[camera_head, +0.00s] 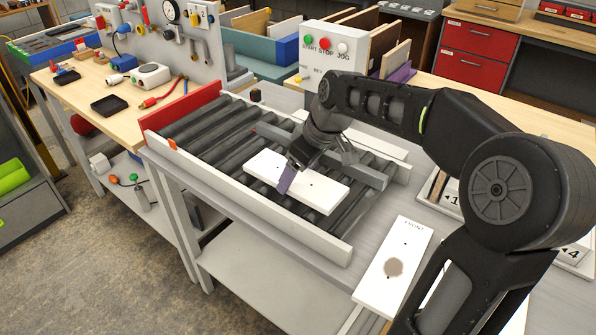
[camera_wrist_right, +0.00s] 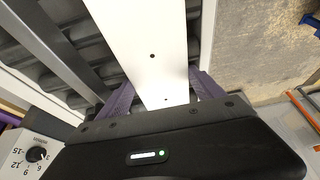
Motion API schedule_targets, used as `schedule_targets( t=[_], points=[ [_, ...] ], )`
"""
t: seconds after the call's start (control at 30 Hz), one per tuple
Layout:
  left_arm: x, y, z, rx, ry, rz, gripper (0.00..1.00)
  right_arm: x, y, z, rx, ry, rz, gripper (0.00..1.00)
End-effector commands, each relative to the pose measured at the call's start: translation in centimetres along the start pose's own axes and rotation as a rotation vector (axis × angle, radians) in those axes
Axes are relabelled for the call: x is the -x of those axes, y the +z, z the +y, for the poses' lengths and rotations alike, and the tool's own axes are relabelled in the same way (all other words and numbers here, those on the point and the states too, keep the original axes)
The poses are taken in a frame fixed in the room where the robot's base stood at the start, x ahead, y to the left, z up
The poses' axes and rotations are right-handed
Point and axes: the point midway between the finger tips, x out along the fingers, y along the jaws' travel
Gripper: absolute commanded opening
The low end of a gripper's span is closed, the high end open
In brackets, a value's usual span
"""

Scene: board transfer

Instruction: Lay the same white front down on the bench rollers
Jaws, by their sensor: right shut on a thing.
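A white front (camera_head: 325,190) with small dark holes lies flat over the dark bench rollers (camera_head: 215,130), its long side running across the picture. Whether it touches the rollers or hovers just above them I cannot tell. My right gripper (camera_head: 287,178) is shut on the white front, its purple fingers at the edges. In the right wrist view the white front (camera_wrist_right: 150,50) runs away from between the purple fingers (camera_wrist_right: 160,95), with rollers to its left. My left gripper is not in view.
A grey bar (camera_head: 345,171) crosses the rollers behind the front. A red stop (camera_head: 183,106) closes the left end. Another white board, marked FRONT with a grey spot (camera_head: 394,267), lies on the grey bench at right. A START/STOP button box (camera_head: 325,50) stands behind.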

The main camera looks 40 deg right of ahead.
Motion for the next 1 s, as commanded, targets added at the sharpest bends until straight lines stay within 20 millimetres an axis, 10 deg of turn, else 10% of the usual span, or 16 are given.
schedule_targets(
  t=[0.5,0.53,1.0],
  points=[
    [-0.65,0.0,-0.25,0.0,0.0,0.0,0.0,-0.66,0.25,0.01,0.0,0.0,0.001,0.26],
    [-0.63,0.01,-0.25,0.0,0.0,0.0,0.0,-0.64,0.24,0.0,0.0,0.0,0.001,0.78],
    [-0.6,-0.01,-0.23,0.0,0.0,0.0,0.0,-0.66,0.3,-0.01,0.0,0.0,-0.001,1.0]
  ],
)
